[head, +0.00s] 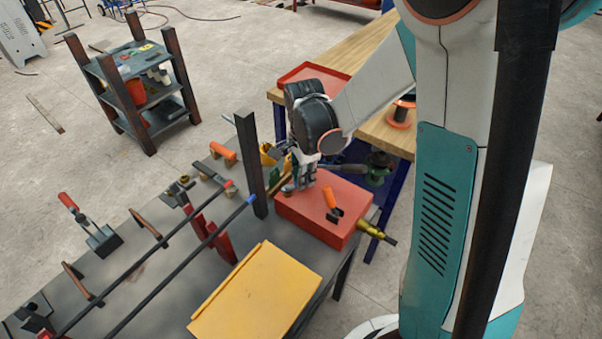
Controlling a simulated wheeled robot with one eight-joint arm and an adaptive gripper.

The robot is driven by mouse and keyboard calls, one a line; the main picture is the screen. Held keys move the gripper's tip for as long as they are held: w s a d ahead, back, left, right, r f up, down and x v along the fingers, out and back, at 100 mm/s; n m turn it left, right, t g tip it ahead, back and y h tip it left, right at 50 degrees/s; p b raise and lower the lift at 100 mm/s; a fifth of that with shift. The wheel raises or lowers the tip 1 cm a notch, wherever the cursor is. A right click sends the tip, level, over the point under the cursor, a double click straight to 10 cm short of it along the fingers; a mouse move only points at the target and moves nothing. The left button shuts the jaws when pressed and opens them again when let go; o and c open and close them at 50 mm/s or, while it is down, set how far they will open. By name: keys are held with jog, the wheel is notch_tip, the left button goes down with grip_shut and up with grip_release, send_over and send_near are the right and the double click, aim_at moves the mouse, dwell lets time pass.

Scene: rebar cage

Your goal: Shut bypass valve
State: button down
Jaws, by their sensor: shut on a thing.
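A red box-shaped unit (320,223) sits at the right end of the dark workbench. A short orange lever (331,199) with a black part stands on its top, and a brass fitting (372,230) sticks out of its right side. My gripper (302,182) points down over the unit's back left corner, left of the orange lever and apart from it. Its fingers are shut at a small round grey-green knob (288,188), which looks like the bypass valve. The fingers partly hide the grip, and the knob's turn position cannot be told.
A dark upright post (250,165) stands close left of my gripper. A yellow panel (256,296), long dark bars (180,275) and clamps lie on the bench (150,312). Behind are a wooden table (362,50) with a red tray (310,75) and a green tool (378,165).

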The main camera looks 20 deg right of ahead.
jog(key=m, duration=0.2)
jog(key=s+m, duration=0.1)
jog(key=shift+s+a+m, duration=0.1)
jog(key=shift+s+m, duration=0.2)
jog(key=shift+m, duration=0.1)
jog(key=m, duration=0.1)
jog(key=s+m, duration=0.1)
jog(key=shift+a+m, duration=0.25)
jog(key=shift+m, duration=0.05)
jog(key=m, duration=0.1)
jog(key=s+m, duration=0.1)
jog(key=m, duration=0.1)
jog(key=shift+a, duration=0.35)
jog(key=shift+s+a+m+b, duration=0.15)
jog(key=shift+s+a+m, duration=0.05)
jog(key=shift+m, duration=0.45)
jog(key=shift+s+a+m+b, duration=0.15)
jog(key=shift+a+m, duration=0.05)
jog(key=shift+m, duration=0.45)
jog(key=c, duration=1.6)
grip_release()
jog(key=shift+o, duration=0.2)
